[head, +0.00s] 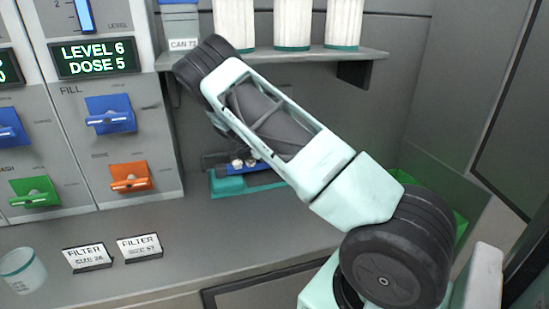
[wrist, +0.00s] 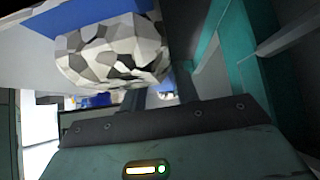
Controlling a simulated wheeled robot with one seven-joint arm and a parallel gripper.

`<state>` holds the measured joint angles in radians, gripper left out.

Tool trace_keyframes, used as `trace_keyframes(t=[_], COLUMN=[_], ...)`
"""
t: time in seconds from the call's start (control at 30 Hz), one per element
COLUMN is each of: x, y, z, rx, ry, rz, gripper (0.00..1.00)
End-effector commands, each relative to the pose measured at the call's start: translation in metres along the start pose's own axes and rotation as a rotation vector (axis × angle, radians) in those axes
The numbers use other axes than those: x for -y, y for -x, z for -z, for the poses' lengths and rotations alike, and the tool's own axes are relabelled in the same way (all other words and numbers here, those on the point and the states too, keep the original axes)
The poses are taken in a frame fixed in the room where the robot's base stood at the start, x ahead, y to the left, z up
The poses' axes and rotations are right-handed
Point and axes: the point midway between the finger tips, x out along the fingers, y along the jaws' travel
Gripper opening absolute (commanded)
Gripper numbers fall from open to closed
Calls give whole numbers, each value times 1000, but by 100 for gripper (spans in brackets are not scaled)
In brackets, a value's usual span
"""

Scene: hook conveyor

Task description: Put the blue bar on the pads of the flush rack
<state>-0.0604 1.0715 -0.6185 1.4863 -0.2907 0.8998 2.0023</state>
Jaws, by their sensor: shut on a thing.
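The blue bar (head: 262,168) shows in the head view as a short strip below my arm, low against the back wall. It also shows close up along the top of the wrist view (wrist: 70,17), above a mottled grey, black and white lump (wrist: 112,48). My gripper is shut on the bar; its fingertips are mostly hidden behind my arm in the head view. A teal piece (head: 228,186), which looks like part of the flush rack, lies just under the bar. I cannot tell whether the bar touches it, and the pads are hidden.
A shelf (head: 290,58) with several white containers is above. A panel (head: 85,115) with blue, green and orange switches stands at left. Two filter labels (head: 88,257) and a clear cup (head: 22,270) are on the counter (head: 215,235). A green bin (head: 461,224) is at right.

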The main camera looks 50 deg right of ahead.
Motion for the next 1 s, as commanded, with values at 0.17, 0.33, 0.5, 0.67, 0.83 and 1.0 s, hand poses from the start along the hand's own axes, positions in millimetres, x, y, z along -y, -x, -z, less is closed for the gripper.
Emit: trace_keyframes(t=[0.17, 0.33, 0.5, 0.67, 0.83, 1.0], x=[1, 0, 0, 0, 0, 0], y=[0, -3, -2, -2, 3, 30], z=[0, -3, -3, -3, 0, -3], rx=[0, -1, 0, 0, 1, 3], ry=[-2, -2, -1, -1, -2, -2], rz=[2, 2, 1, 1, 3, 5], gripper=[0, 0, 52, 52, 52, 52])
